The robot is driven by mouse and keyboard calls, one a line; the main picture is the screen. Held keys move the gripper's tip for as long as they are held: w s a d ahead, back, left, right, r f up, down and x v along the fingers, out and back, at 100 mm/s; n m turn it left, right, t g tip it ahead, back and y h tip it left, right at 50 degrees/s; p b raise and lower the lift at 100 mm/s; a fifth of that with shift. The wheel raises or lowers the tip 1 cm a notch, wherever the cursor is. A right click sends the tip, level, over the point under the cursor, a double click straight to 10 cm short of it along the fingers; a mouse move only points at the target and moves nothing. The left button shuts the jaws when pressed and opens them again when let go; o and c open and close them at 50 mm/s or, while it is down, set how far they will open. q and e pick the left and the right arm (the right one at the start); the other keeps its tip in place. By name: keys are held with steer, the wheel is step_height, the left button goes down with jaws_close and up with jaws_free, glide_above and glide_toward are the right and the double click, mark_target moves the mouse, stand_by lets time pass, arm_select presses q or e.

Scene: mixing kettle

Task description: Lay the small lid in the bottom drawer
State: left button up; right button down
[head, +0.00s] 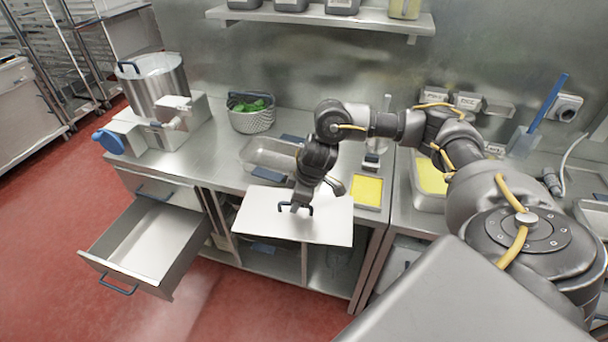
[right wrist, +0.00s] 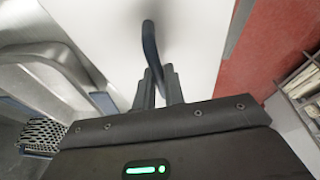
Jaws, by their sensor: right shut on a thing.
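A flat, pale rectangular lid (head: 255,217) with a dark blue loop handle hangs level in front of the counter's edge. My right gripper (head: 297,207) is shut on the handle from above; the handle (right wrist: 150,45) also shows between the fingers in the right wrist view. The open drawer (head: 150,240) is at the lower left, pulled out and empty, with a blue handle on its front. It lies below another drawer front. The lid is to the right of the open drawer, apart from it. My left gripper is not in view.
A mixing kettle (head: 155,85) stands on the counter's left end. A basket of greens (head: 250,112), a steel pan (head: 262,155) and a tray of yellow food (head: 367,190) are on the counter. Open shelves (head: 286,262) lie under it. The red floor at left is clear.

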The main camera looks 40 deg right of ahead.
steer(key=s+a+f+n, duration=0.2)
steer(key=s+a+f, duration=0.1)
steer(key=s+a, duration=0.65)
steer(key=b+x, duration=0.6)
steer(key=x, duration=0.1)
steer(key=shift+f, duration=0.2)
steer(key=shift+s+a, duration=0.1)
steer(key=shift+a, duration=0.05)
